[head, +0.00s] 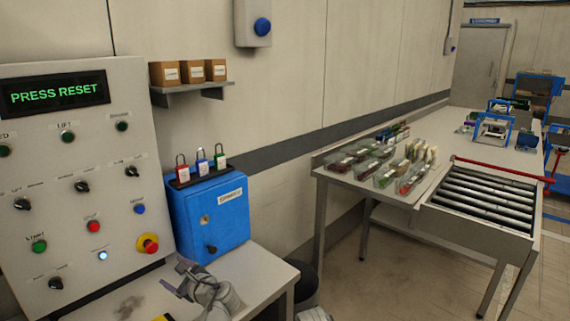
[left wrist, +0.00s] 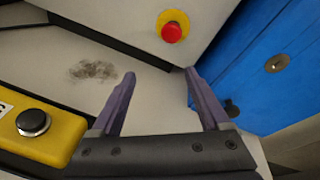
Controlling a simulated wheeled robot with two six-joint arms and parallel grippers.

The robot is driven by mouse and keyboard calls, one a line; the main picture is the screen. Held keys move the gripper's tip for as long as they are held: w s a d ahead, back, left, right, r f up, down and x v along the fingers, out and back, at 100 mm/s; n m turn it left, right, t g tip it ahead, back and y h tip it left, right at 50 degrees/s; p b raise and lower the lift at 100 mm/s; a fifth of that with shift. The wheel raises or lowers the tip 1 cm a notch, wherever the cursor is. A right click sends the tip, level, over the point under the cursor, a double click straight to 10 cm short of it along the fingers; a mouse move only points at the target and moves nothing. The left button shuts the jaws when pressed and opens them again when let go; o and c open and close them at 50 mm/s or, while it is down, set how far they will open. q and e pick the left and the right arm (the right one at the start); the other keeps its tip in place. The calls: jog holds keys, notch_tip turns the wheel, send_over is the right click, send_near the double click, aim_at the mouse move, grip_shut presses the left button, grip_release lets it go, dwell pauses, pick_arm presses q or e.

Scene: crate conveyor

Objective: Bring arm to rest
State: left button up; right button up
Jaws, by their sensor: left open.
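My left gripper (head: 178,281) is open and empty above the small table (head: 262,262), in front of the control panel (head: 75,180) and the blue box. In the left wrist view its two purple fingers (left wrist: 158,95) stand wide apart with nothing between them. The panel's display (head: 54,92) reads "PRESS RESET". A red emergency button on a yellow base (head: 148,243) is at the panel's lower right; it also shows beyond the fingers in the left wrist view (left wrist: 172,32). My right gripper is not seen.
A blue box (head: 210,218) with several padlocks on top stands right of the panel. A yellow box with a black button (left wrist: 45,128) is close left of my fingers. A roller conveyor (head: 485,205) and a long table with packages (head: 330,172) are at the right, across open floor.

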pick_arm(q)
jog(key=s+d+r+n+g+h+p, duration=0.2)
jog(key=s+d+n+g+h+p, duration=0.2)
jog(key=s+d+n+p, duration=0.4)
jog(key=s+d+r+n+g+h+p, duration=0.1)
jog(key=s+d+n+g+h+p, duration=0.4)
jog(key=s+d, duration=0.6)
jog(key=d+n+h+p, duration=0.2)
jog(key=d+n+p, duration=0.1)
jog(key=d, duration=0.4)
jog(key=shift+d+r+p, duration=0.35)
jog(key=shift+d+p, duration=0.05)
jog(key=shift+p, duration=0.35)
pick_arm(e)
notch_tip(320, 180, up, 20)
